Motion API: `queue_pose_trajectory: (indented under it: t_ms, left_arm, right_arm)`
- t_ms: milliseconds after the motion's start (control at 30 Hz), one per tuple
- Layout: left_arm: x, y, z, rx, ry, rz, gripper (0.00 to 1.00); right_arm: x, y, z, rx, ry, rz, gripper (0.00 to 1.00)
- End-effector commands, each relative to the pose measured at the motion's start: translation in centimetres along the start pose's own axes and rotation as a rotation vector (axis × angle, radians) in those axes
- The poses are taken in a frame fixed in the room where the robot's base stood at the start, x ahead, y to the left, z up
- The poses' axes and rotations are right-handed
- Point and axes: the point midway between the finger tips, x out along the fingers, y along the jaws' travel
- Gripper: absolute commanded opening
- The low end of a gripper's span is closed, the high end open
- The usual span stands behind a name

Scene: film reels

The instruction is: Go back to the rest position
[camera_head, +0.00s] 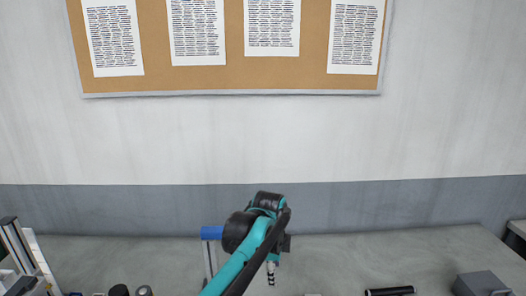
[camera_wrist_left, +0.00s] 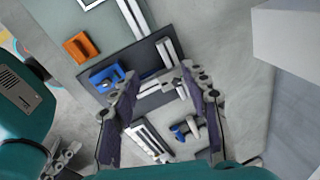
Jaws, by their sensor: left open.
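My left arm, teal with black joints, rises from the bottom middle in the head view. Its gripper cannot be made out clearly there. In the left wrist view my left gripper (camera_wrist_left: 160,72) is open. Its two fingers are well apart, with nothing visibly held between them. Beyond the fingers is a dark board (camera_wrist_left: 152,52) with a blue part (camera_wrist_left: 106,76) and pale metal bars on it.
An orange block (camera_wrist_left: 81,46) lies beside the board. In the head view, a grey box (camera_head: 482,284) and a black cylinder (camera_head: 389,291) are at the bottom right. A metal frame (camera_head: 22,255) stands at the left. The tabletop (camera_head: 410,250) right of my arm is mostly clear.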

Motion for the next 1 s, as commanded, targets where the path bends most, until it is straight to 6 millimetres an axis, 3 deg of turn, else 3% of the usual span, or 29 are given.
queue_pose_trajectory:
  t_ms: [33,100,267,400,600,800,1000]
  left_arm:
    - [-0.5,1.8,2.1,-0.120,0.001,-0.030,0.46]
    - [-1.3,4.1,4.5,-0.293,0.007,-0.073,0.46]
    - [-1.7,10.0,9.3,-0.687,0.038,-0.172,0.46]
    - [-0.8,15.6,12.7,-1.026,0.086,-0.260,0.46]
    - [2.1,22.8,15.8,-1.446,0.178,-0.368,0.46]
    - [4.3,26.2,17.1,-1.664,0.245,-0.423,0.46]
    - [4.6,26.6,17.3,-1.694,0.255,-0.431,0.46]
  right_arm:
    - [0.5,0.0,0.3,0.000,0.000,0.000,0.85]
    - [0.8,0.0,0.6,0.000,0.000,0.000,0.85]
    - [1.6,0.0,1.1,0.000,0.000,0.000,0.85]
    - [2.2,0.0,1.6,0.000,0.000,0.000,0.85]
    - [3.0,0.0,2.1,0.000,0.000,0.000,0.85]
    - [3.3,0.0,2.4,0.000,0.000,0.000,0.85]
    - [3.4,0.0,2.4,0.000,0.000,0.000,0.85]
